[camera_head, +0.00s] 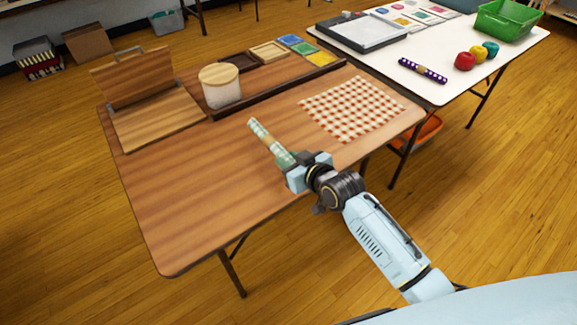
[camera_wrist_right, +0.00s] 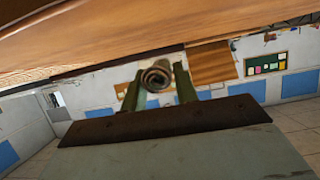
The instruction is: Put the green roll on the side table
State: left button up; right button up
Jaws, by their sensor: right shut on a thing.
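The green roll (camera_head: 265,137) is a slim tube with a pale green and white check pattern. My right gripper (camera_head: 294,163) is shut on its near end, and the roll points away to the upper left, over the brown wooden table (camera_head: 190,190). In the right wrist view the roll's open round end (camera_wrist_right: 157,77) sits between the two fingers. I cannot tell how high the roll is above the wood. A white table (camera_head: 440,92) stands at the upper right. My left gripper is not in view.
The brown table holds a checked cloth (camera_head: 350,107), a lidded jar (camera_head: 220,86), a dark tray and a wooden stand (camera_head: 155,117). On the white table lie a purple dotted roll (camera_head: 422,70), several coloured balls, a green basket (camera_head: 508,18) and cards. The brown table's near left is clear.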

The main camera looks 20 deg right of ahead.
notch_tip(320, 180, down, 4)
jog(key=shift+d+r+b, duration=0.15)
jog(key=shift+r+b, duration=0.1)
jog(key=shift+b, duration=0.3)
jog(key=shift+f, duration=0.15)
jog(key=shift+f, duration=0.2)
jog(key=o, duration=1)
jog(key=shift+c, duration=0.2)
